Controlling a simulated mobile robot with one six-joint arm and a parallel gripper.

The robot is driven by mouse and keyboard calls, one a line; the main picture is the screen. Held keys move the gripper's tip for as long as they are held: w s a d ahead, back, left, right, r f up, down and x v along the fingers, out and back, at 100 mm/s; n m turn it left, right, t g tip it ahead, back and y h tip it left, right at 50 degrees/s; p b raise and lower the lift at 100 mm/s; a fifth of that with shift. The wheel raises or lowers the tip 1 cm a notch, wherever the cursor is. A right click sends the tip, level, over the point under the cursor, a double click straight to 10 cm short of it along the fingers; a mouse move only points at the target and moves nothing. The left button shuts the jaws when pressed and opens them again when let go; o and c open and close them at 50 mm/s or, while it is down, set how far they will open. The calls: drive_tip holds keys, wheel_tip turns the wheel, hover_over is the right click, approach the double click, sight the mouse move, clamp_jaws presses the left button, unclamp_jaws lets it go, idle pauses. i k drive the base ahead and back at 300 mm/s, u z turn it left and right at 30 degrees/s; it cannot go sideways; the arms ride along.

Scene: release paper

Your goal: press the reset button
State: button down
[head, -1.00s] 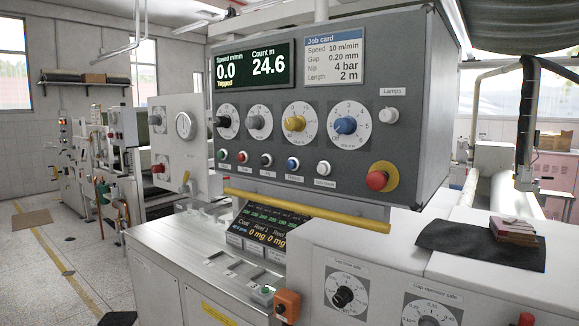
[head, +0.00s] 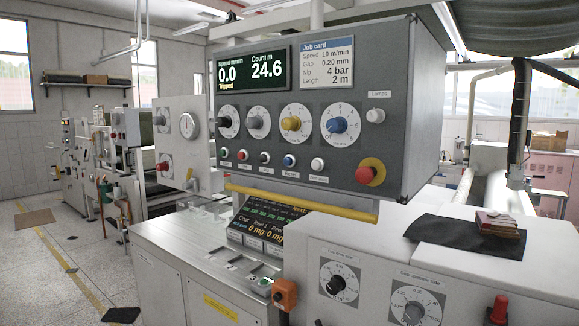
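The grey control console (head: 400,95) stands in the middle of the head view. Its lower row holds a green button (head: 225,153), a red button (head: 243,155), a black button (head: 264,158), a blue button (head: 289,161) and a white button (head: 317,165). The display (head: 253,70) reads speed 0.0, count 24.6 and "Tripped". My gripper is not in view.
A red mushroom button (head: 368,173) on a yellow base juts from the console's lower right. A yellow bar (head: 300,202) runs below the buttons. A white machine housing (head: 385,255) with dials stands in front at right. Open floor (head: 60,265) lies at left.

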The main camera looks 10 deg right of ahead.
sight(288, 161)
drive_tip(key=u, duration=0.1)
drive_tip(key=k, duration=1)
drive_tip(key=u, duration=0.65)
drive_tip(key=k, duration=0.65)
drive_tip(key=u, duration=0.8)
drive_tip(key=i, duration=0.75)
drive_tip(key=u, duration=0.35)
drive_tip(key=i, duration=0.85)
drive_tip(key=z, duration=0.5)
drive_tip(key=i, duration=1)
drive_tip(key=z, duration=0.5)
